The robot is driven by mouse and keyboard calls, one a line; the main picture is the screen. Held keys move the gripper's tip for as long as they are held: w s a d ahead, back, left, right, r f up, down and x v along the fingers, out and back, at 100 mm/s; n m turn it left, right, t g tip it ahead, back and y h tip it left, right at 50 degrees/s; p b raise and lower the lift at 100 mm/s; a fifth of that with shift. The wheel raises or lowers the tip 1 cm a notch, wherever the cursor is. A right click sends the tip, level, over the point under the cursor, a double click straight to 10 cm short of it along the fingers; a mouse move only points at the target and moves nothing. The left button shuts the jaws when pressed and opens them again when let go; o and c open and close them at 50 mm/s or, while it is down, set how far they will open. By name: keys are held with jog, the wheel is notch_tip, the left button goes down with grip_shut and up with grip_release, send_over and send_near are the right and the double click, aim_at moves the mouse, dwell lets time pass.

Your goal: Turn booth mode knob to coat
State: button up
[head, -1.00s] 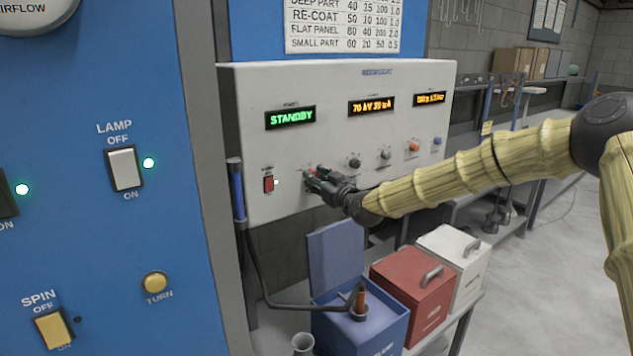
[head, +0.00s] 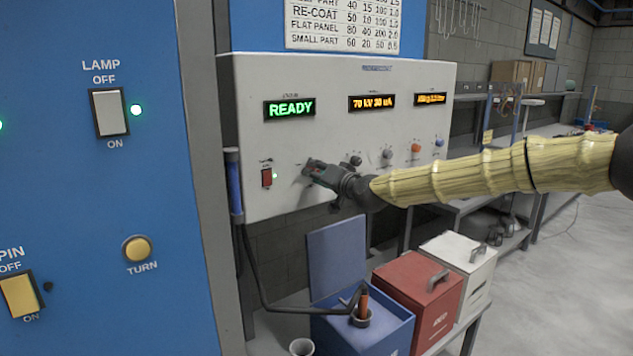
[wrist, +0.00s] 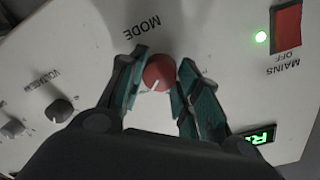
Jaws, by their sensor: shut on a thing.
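The mode knob is a round red knob (wrist: 158,72) with a white pointer line, under the word MODE in the wrist view. My gripper (wrist: 160,88) has a finger on each side of it and is shut on it. In the head view my gripper (head: 314,169) is at the lower left of the white control panel (head: 345,130) and mostly hides the knob. The status display (head: 290,109) reads READY in green. The coat mark is not readable in either view.
A red mains switch (head: 267,177) with a lit green lamp sits just left of my gripper. Several small knobs, including an orange one (head: 415,148), run to the right. Blue, red (head: 418,290) and white boxes stand below my arm.

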jog(key=shift+d+m+b, duration=0.1)
jog(key=shift+m+b, duration=0.4)
jog(key=shift+m, duration=0.3)
jog(key=o, duration=1.1)
jog(key=shift+c, duration=0.2)
jog(key=v, duration=1.2)
